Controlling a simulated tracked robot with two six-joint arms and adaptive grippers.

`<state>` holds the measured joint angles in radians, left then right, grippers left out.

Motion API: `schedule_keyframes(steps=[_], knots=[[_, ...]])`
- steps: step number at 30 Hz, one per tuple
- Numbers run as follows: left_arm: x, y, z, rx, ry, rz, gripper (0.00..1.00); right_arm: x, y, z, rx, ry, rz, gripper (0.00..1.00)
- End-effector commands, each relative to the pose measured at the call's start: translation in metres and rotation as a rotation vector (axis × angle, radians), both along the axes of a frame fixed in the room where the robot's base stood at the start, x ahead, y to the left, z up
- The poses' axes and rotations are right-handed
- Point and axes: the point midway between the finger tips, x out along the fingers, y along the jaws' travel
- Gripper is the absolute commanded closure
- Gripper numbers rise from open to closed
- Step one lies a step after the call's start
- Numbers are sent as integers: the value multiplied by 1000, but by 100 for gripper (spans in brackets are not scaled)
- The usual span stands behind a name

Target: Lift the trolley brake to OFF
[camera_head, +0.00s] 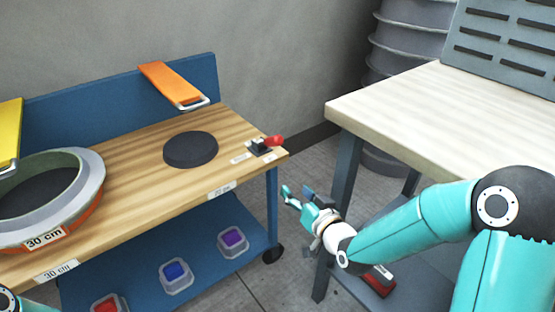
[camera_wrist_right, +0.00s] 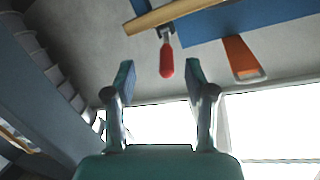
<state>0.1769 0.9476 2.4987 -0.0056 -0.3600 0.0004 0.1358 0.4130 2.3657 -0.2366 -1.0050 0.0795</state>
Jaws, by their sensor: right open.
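The trolley (camera_head: 130,170) has a wooden top and a blue frame. Its brake lever (camera_head: 273,141) has a red handle and sits on a small dark base at the top's right end, beside small white labels. In the right wrist view the red handle (camera_wrist_right: 167,62) shows ahead, between and beyond the fingertips. My right gripper (camera_head: 296,195) is open and empty, below and to the right of the lever, apart from it. Its two fingers also show in the right wrist view (camera_wrist_right: 160,80). Only a bit of my left arm shows at the bottom left corner; its gripper is out of view.
A ring mould (camera_head: 88,190) and a dark disc (camera_head: 190,149) are on the trolley top. An orange strap (camera_head: 172,84) hangs over the back panel. A pale table (camera_head: 440,112) stands close on the right.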

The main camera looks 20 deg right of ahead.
Motion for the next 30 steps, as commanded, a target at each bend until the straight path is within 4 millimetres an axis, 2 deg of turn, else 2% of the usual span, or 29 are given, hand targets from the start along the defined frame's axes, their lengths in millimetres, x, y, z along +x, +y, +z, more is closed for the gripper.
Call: schedule_keyframes(steps=[1, 3, 6, 11, 24, 30], knots=[[0, 0, -14, 0, -1, 0, 60, 3, -6, 14, -5, -79, -10, 45], [0, 0, -18, 0, -1, 0, 60, 6, -10, 34, -7, -147, -15, 45], [0, 0, -18, 0, -1, 0, 60, 11, -12, 47, -9, -184, -18, 45], [0, 0, -17, 0, -2, 1, 60, 31, -8, 47, -7, -183, -16, 45], [0, 0, -25, 0, -1, 0, 60, 122, 2, 45, -8, -180, -17, 45], [0, 0, -28, 0, -1, 0, 60, 153, 6, 46, -8, -180, -17, 45]])
